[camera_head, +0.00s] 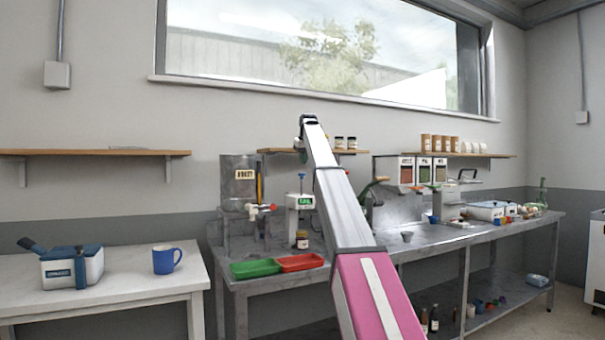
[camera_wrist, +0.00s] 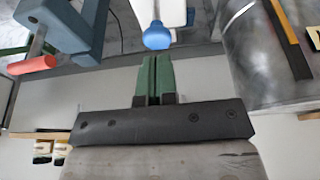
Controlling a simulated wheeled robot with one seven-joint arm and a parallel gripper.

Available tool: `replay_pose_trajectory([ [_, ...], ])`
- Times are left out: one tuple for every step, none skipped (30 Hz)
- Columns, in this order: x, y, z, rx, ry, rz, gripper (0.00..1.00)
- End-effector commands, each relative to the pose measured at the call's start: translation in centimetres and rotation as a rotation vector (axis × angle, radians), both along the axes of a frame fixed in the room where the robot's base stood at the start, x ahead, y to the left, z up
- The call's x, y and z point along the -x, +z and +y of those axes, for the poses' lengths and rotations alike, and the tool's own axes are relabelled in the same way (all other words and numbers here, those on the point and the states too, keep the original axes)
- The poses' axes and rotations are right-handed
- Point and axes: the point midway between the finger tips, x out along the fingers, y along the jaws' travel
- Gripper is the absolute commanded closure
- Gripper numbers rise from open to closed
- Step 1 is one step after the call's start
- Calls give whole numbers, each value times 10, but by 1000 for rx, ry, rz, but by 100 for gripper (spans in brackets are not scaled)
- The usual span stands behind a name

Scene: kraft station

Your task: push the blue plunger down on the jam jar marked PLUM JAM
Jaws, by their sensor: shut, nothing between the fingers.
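A white dispenser (camera_head: 299,201) with a green label stands on the metal bench. Its blue plunger knob (camera_head: 301,176) is up on a thin rod. A small dark jar with a pale label (camera_head: 302,240) stands at the dispenser's foot; its lettering is too small to read. My gripper (camera_head: 303,157) is just above the knob, partly hidden by my arm. In the wrist view, the shut, empty green fingers (camera_wrist: 153,58) point at the round blue knob (camera_wrist: 156,37), with a small gap between them. The white dispenser body (camera_wrist: 160,10) is behind the knob.
A grey tank (camera_head: 238,190) with a red-handled tap stands left of the dispenser. Green (camera_head: 255,268) and red (camera_head: 301,262) trays lie at the bench's front. A wall shelf (camera_head: 275,151) with jars is behind. A blue press-like device (camera_wrist: 70,30) shows in the wrist view.

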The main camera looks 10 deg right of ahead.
Motion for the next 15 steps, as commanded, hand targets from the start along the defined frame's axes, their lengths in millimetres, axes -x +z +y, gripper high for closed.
replay_pose_trajectory([
  [1,9,-1,0,0,-1,100],
  [2,14,-1,-1,0,-2,100],
  [4,19,-2,-1,0,-2,100],
  [5,23,-2,0,0,-2,100],
  [6,26,-2,-1,0,-2,100],
  [7,29,-2,-1,0,-2,100],
  [8,31,-3,-1,0,-2,100],
  [8,32,-3,-1,0,-2,100],
  [9,34,-3,0,0,-1,100],
  [9,35,-3,0,0,-1,100],
  [9,35,-3,0,0,-1,100],
  [9,36,-3,0,0,-1,100],
  [9,36,-3,0,0,-1,100],
  [9,36,-3,0,0,-1,100],
  [9,36,-3,-1,0,-2,100],
])
